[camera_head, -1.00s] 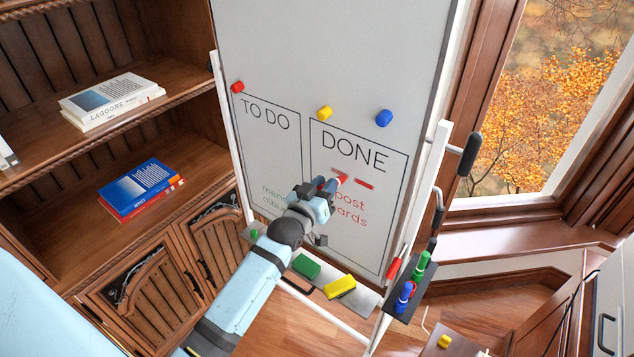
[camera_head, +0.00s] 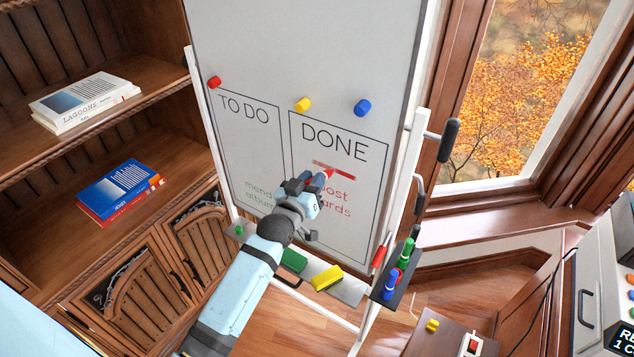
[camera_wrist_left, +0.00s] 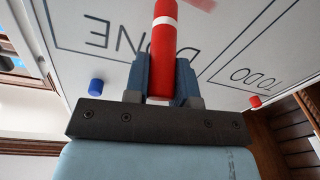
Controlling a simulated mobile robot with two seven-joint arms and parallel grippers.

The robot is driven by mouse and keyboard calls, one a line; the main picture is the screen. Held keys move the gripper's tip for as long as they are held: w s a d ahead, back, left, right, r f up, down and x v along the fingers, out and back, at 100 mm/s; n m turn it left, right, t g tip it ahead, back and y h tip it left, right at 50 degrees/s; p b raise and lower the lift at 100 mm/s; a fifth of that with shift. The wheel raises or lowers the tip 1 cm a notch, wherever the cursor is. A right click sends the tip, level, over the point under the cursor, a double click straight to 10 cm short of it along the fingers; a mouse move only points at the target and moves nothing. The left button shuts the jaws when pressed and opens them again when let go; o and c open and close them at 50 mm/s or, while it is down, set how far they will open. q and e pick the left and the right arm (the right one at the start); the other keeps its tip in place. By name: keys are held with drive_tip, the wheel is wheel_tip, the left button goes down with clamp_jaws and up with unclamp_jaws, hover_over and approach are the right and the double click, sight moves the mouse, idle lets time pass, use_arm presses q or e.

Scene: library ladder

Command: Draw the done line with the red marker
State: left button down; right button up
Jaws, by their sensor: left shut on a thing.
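My left gripper (camera_head: 312,187) is shut on the red marker (camera_head: 328,175), whose red end points up at the board. The wrist view shows the marker (camera_wrist_left: 163,50) between the two fingers, red with a white band; its tip is out of frame. The whiteboard (camera_head: 310,50) has a TO DO box and a DONE box (camera_head: 335,140). A short red line (camera_head: 340,169) runs under the word DONE, above the red writing "post cards". The marker's end is just below this line; I cannot tell whether it touches the board. My right gripper is not in view.
Red, yellow and blue magnets sit on the board. The tray below holds a green eraser (camera_head: 293,261) and a yellow eraser (camera_head: 327,278). A dark holder (camera_head: 393,280) with green and blue markers is at the board's right leg. A bookshelf (camera_head: 100,150) stands at left.

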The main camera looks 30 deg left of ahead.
use_arm(q)
drive_tip(key=a, duration=0.7)
drive_tip(key=shift+w+a, duration=0.25)
drive_tip(key=shift+w, duration=0.1)
drive_tip(key=shift+s, duration=0.1)
idle(0.3)
drive_tip(key=shift+s+a, duration=0.15)
drive_tip(key=shift+s, duration=2.75)
drive_tip(key=shift+s, duration=0.15)
drive_tip(key=s, duration=0.2)
drive_tip(key=shift+s+a, duration=0.15)
drive_tip(key=shift+s, duration=0.25)
